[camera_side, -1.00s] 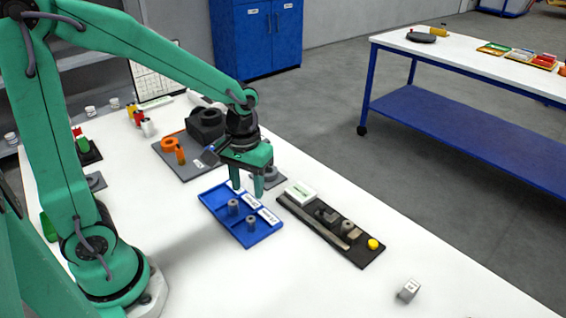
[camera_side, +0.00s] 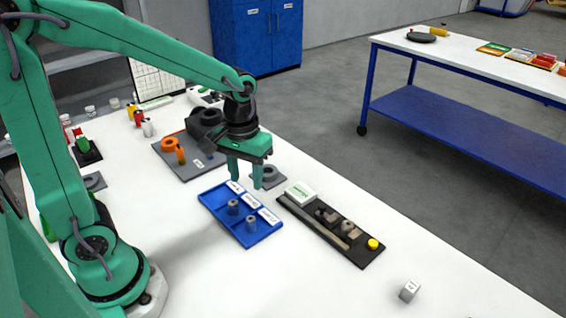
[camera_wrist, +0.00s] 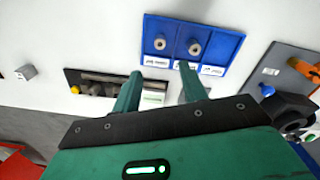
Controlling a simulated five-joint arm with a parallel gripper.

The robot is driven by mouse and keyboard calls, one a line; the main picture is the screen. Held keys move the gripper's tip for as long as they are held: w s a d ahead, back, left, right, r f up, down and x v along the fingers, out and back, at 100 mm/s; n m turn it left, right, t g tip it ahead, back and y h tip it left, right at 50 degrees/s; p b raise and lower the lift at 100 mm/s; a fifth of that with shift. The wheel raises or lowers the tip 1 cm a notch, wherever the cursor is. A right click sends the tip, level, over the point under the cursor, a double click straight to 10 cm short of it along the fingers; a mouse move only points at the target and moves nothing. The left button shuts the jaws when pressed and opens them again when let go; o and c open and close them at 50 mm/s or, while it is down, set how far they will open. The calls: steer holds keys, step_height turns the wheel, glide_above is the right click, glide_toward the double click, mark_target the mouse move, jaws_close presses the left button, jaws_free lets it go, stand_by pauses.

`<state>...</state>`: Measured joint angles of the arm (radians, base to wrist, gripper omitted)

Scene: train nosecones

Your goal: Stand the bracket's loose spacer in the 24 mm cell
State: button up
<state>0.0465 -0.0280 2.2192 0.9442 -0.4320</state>
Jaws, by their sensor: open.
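A blue tray (camera_side: 247,241) has three cells with white labels too small to read, so I cannot tell which is the 24 mm cell. Grey cylindrical spacers stand upright in the middle cell (camera_side: 233,207) and near cell (camera_side: 251,223); they also show in the wrist view (camera_wrist: 160,43) (camera_wrist: 195,48). The far cell looks empty. My gripper (camera_side: 245,186) hangs open and empty above the tray's far end; its fingers also show in the wrist view (camera_wrist: 160,72). I cannot make out with certainty which part is the bracket or its loose spacer.
A black board (camera_side: 320,236) holds a rod, small blocks, a white-green box and a yellow knob. A grey ring on a plate (camera_side: 269,176) lies behind my gripper. A grey mat (camera_side: 180,166) carries orange and dark parts. A small labelled block (camera_side: 409,290) stands front right.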

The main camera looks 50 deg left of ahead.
steer(key=s+a+r+m+t, duration=0.1)
steer(key=s+r+m+t, duration=0.3)
steer(key=s+r, duration=0.5)
steer(key=shift+a+r+t, duration=0.15)
steer(key=shift+a+t, duration=0.1)
steer(key=shift+t, duration=0.55)
